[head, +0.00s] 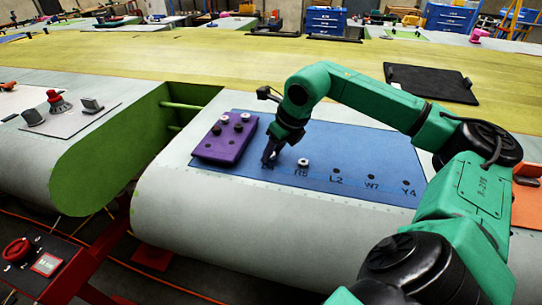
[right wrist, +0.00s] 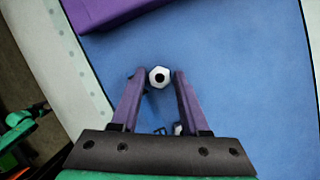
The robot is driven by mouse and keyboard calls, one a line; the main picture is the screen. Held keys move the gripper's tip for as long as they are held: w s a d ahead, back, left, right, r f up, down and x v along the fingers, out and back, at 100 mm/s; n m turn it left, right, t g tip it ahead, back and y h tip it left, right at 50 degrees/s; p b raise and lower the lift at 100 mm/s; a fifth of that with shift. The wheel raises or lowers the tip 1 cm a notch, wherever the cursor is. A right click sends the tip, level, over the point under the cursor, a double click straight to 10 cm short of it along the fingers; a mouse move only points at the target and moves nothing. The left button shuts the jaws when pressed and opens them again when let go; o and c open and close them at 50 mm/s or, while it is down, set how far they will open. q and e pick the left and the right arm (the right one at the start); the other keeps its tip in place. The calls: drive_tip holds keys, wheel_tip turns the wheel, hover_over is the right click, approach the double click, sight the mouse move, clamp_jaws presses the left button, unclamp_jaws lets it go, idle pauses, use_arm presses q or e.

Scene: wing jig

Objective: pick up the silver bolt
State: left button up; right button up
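In the right wrist view a silver hex-headed bolt (right wrist: 159,77) with a dark centre lies between the fingertips over the blue sheet (right wrist: 240,70). My right gripper (right wrist: 159,76) is open around it, with a small gap visible on each side. In the head view my right gripper (head: 269,160) points down at the left part of the blue sheet (head: 330,143) and hides what is between its fingers. Another silver bolt head (head: 303,163) stands just right of it, above a label. My left gripper is not in view.
A purple block (head: 222,145) with several bolts or holes sits left of my right gripper; its edge shows in the right wrist view (right wrist: 110,10). Labelled dark holes run rightward along the sheet. A black tablet-like panel (head: 432,82) lies behind my right arm. A green-edged gap (head: 115,150) opens at left.

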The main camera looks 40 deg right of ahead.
sight(273, 155)
drive_tip(key=c, duration=0.5)
clamp_jaws()
drive_tip(key=shift+r, duration=0.1)
wheel_tip(273, 155, up, 20)
drive_tip(key=p, duration=0.6)
